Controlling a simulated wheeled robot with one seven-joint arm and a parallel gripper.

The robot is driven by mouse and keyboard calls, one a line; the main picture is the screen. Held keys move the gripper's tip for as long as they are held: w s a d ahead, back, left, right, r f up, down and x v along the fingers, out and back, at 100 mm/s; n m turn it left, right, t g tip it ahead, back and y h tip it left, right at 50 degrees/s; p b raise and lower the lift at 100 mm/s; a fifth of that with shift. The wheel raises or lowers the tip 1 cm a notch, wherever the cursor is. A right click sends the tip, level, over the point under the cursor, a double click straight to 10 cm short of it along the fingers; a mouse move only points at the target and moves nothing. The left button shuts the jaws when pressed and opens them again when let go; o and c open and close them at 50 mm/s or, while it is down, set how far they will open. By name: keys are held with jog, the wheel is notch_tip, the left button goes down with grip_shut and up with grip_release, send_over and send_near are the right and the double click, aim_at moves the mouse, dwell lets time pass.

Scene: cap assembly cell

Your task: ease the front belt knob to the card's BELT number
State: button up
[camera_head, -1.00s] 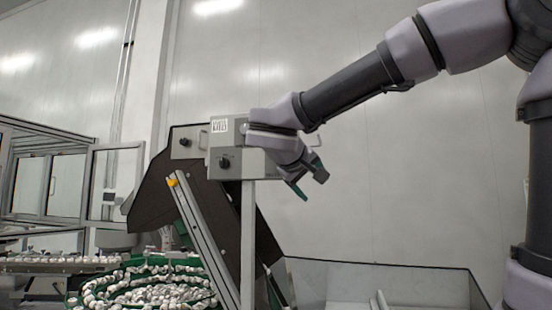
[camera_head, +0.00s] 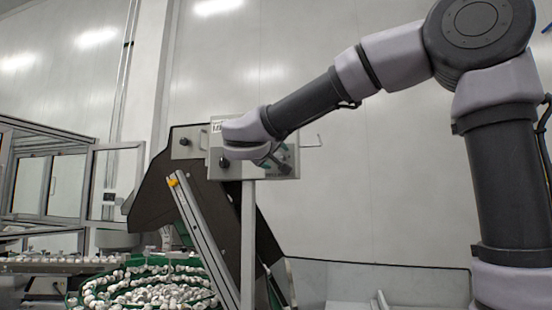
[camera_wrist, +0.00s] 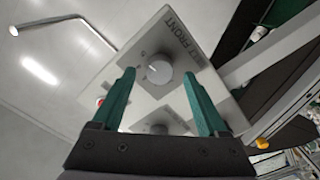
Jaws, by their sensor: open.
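In the wrist view, a round grey knob (camera_wrist: 158,70) with a pale pointer mark sits on the light panel (camera_wrist: 190,35), beside the printed words BELT FRONT. My gripper (camera_wrist: 157,77) is open, its two green fingers on either side of this knob in the picture. I cannot tell how far the fingertips are from the panel. In the head view, my gripper (camera_head: 283,157) is in front of the right part of the control box. The card (camera_head: 215,127) at the box's upper left is partly covered by my wrist, and its number is unreadable.
Another knob (camera_wrist: 158,126) is on the same panel, between my fingers lower in the wrist view. A bent rod handle (camera_wrist: 62,19) sticks out from the panel. A slanted rail (camera_head: 203,235) and a bowl of white caps (camera_head: 150,287) are below the box.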

jog(key=shift+w+d, duration=0.2)
jog(key=shift+w, duration=0.4)
grip_shut()
